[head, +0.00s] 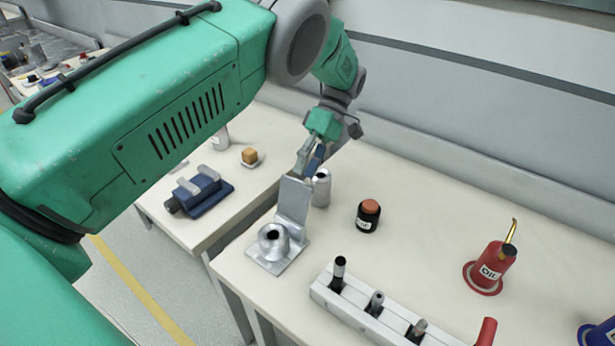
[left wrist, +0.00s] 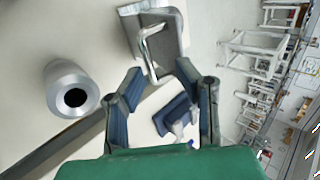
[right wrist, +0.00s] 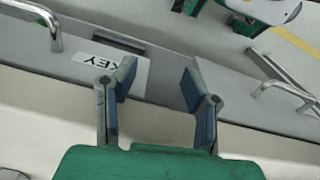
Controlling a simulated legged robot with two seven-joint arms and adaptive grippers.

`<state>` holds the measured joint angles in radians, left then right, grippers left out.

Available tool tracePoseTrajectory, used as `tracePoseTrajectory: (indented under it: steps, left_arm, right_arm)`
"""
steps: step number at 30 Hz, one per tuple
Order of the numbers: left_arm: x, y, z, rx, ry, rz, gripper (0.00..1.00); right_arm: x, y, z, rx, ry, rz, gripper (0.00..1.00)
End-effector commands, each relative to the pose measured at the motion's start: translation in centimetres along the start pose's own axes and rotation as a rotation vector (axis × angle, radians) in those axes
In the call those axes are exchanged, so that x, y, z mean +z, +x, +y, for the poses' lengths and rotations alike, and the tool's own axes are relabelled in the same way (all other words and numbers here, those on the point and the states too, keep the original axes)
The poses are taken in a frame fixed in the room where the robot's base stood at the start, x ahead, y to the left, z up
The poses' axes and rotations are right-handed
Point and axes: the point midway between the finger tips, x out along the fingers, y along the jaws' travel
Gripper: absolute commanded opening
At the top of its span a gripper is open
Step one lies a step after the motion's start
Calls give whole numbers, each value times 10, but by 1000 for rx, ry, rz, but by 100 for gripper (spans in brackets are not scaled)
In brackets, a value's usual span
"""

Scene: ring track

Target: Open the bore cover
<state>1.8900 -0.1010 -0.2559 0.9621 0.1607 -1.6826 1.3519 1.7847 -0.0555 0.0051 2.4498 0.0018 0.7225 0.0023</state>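A metal fixture with a flat base (head: 265,265) stands near the bench's left edge. A round housing with a dark bore (head: 272,240) sits on it, its hole uncovered. A flat metal cover plate (head: 293,202) stands upright behind the housing. My left gripper (head: 308,160) is close behind the plate's top. In the left wrist view the plate (left wrist: 172,30) has a bent handle (left wrist: 150,48), whose end lies near and between the open fingertips (left wrist: 160,70); contact cannot be told. My right gripper (right wrist: 158,70) is open and empty, seen only in the right wrist view.
A silver cylinder (head: 321,189) stands beside the left gripper. A dark jar (head: 368,217), red oil can (head: 490,268) and tool rack (head: 345,300) are to the right. A blue vise (head: 203,193) is on the left bench. The right gripper faces a grey panel labelled KEY (right wrist: 105,65).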

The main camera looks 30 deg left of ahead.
Motion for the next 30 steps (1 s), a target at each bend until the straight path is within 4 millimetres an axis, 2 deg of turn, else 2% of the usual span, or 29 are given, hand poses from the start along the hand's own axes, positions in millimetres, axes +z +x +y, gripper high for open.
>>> tracePoseTrajectory:
  steps: [3, 10, 15, 30]
  left_arm:
    - [2, -20, -17, 4, -1, 3, 29]
    - [3, -45, -38, 3, 0, 2, 29]
    - [3, -51, -44, 1, 0, 2, 29]
    - [3, -52, -45, 2, -1, 2, 29]
  right_arm:
    - [0, 0, 1, -1, 0, 0, 40]
    - [0, 0, 0, 0, 0, -1, 40]
    - [0, 0, 0, 0, 0, -1, 40]
    - [-3, 0, 0, 0, 0, -3, 40]
